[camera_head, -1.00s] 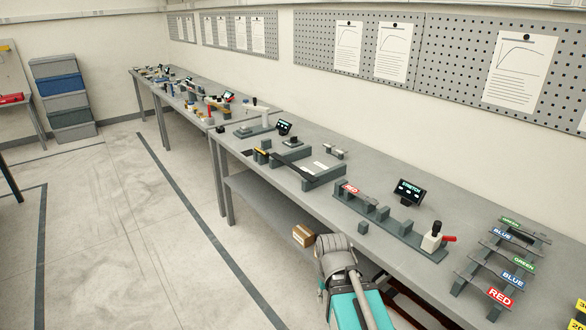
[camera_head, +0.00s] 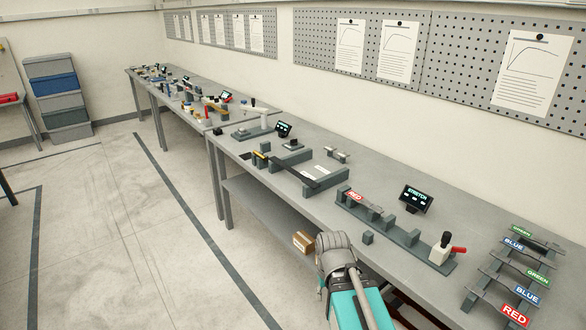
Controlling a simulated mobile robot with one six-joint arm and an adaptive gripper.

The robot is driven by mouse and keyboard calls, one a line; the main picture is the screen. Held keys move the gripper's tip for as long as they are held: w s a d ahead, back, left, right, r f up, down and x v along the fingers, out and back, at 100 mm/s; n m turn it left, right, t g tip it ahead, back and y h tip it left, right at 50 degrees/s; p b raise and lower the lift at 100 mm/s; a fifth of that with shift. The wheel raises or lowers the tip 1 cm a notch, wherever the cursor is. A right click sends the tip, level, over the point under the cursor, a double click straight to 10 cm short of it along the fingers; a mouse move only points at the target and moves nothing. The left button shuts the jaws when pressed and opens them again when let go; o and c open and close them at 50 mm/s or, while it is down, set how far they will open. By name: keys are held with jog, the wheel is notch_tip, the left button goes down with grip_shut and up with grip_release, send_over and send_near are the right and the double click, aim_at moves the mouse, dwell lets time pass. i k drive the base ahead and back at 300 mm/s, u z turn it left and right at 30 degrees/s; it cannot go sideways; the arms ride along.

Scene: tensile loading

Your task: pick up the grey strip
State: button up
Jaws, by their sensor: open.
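Several flat grey strips with coloured labels lie across a dark rack (camera_head: 474,297) at the bench's right end. The labels read GREEN (camera_head: 522,231), BLUE (camera_head: 514,244) and RED (camera_head: 514,315), with green and blue repeated. A red-labelled piece (camera_head: 355,196) rests at the left end of the stretch fixture (camera_head: 410,243). A small grey piece (camera_head: 337,154) lies farther back, near the wall side. I cannot tell which is the grey strip meant. My gripper is out of view; only part of my arm shows at the bottom, in front of the bench.
The stretch fixture has a red-handled lever and a dark STRETCH display (camera_head: 416,199) behind it. A dark bar lies in another fixture (camera_head: 312,187). A cardboard box (camera_head: 303,242) sits on the lower shelf. Floor at left is clear.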

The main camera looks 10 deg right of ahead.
aim_at(313, 184)
jog(key=u, duration=0.1)
jog(key=i, duration=0.85)
jog(key=u, duration=0.55)
jog(key=i, duration=0.6)
jog(key=u, duration=0.25)
